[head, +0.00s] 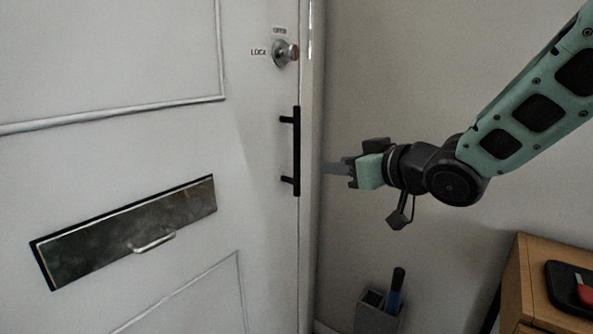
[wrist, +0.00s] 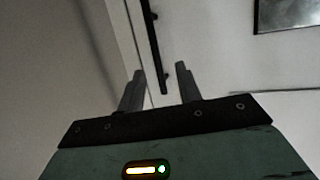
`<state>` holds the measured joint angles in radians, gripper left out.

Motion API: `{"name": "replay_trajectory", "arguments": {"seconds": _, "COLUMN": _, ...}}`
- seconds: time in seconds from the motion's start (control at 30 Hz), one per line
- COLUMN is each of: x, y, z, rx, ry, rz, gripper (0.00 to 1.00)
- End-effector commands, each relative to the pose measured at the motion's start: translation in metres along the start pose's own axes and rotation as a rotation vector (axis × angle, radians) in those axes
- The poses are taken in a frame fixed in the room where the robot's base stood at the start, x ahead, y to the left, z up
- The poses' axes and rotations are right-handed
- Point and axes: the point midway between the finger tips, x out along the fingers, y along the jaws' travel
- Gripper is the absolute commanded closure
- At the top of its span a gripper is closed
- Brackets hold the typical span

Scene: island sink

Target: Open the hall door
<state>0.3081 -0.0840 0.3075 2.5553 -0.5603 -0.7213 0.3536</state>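The white hall door (head: 130,60) fills the left of the head view and looks shut against its frame. A black vertical bar handle (head: 297,150) is near its right edge, and shows in the wrist view (wrist: 151,35). Above it is a round lock knob (head: 284,53) with a red part and small lettering. My gripper (head: 328,168) is just right of the handle's lower half, pointing left at the door. In the wrist view my gripper (wrist: 160,72) has its two fingers apart and nothing gripped. The handle's lower end appears between them, farther off; contact is not visible.
A metal mail slot plate (head: 130,230) is on the lower door. A plain wall (head: 420,70) is right of the frame. A grey holder (head: 375,315) with a dark-handled item stands low below my arm. A wooden cabinet (head: 520,280) with a black tray (head: 567,285) is at lower right.

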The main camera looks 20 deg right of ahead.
Motion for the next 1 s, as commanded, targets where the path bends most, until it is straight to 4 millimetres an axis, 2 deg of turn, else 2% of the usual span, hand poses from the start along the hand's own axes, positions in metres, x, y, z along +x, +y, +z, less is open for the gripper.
{"name": "replay_trajectory", "arguments": {"seconds": 0.03, "x": 0.001, "y": 0.012, "z": 0.009, "rx": 0.004, "ry": 0.066, "rz": -0.003, "gripper": 0.65}}
{"name": "replay_trajectory", "arguments": {"seconds": 0.1, "x": -0.004, "y": 0.020, "z": 0.004, "rx": 0.006, "ry": 0.145, "rz": -0.023, "gripper": 0.65}}
{"name": "replay_trajectory", "arguments": {"seconds": 0.37, "x": -0.013, "y": 0.028, "z": -0.009, "rx": 0.008, "ry": 0.257, "rz": -0.067, "gripper": 0.65}}
{"name": "replay_trajectory", "arguments": {"seconds": 0.7, "x": 0.014, "y": 0.026, "z": -0.021, "rx": 0.013, "ry": 0.252, "rz": -0.070, "gripper": 0.65}}
{"name": "replay_trajectory", "arguments": {"seconds": 1.0, "x": 0.027, "y": 0.026, "z": -0.027, "rx": 0.016, "ry": 0.257, "rz": -0.078, "gripper": 0.65}}
